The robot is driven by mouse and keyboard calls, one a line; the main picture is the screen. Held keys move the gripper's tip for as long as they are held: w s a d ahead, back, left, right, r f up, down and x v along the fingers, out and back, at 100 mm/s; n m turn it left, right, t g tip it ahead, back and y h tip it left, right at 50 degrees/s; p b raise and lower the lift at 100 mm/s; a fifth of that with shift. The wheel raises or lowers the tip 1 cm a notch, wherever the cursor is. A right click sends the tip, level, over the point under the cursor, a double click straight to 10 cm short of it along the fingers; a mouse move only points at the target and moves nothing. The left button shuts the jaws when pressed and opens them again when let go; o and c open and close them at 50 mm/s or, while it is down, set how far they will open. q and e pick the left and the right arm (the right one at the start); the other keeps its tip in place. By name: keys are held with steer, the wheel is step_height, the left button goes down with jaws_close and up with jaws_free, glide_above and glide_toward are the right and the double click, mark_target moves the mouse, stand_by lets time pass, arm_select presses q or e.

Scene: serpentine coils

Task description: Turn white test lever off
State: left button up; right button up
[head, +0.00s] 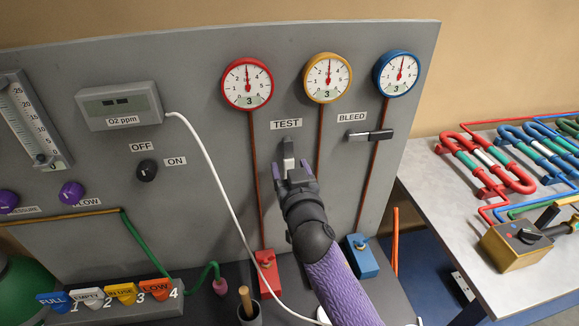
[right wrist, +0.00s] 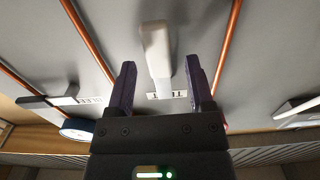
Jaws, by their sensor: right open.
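The white test lever (head: 288,153) is on the grey panel just below the TEST label (head: 286,124) and points vertically in the head view. In the right wrist view the lever (right wrist: 157,50) lies between the two finger lines, with a gap visible on both sides. My right gripper (head: 292,171) is open at the lower end of the lever, and its dark fingers (right wrist: 160,72) also show in the right wrist view. Whether a finger touches the lever I cannot tell. The gripper hides the lever's lower end in the head view. My left gripper is not in view.
The bleed lever (head: 370,135) sits horizontally to the right. Red (head: 247,83), yellow (head: 327,78) and blue (head: 397,73) gauges are above, with copper pipes running down. A white cable (head: 215,175) hangs left of my right arm. A table (head: 440,205) with coloured coils stands at right.

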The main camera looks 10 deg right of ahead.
steer(key=shift+w, duration=0.5)
jaws_close()
stand_by(1.0)
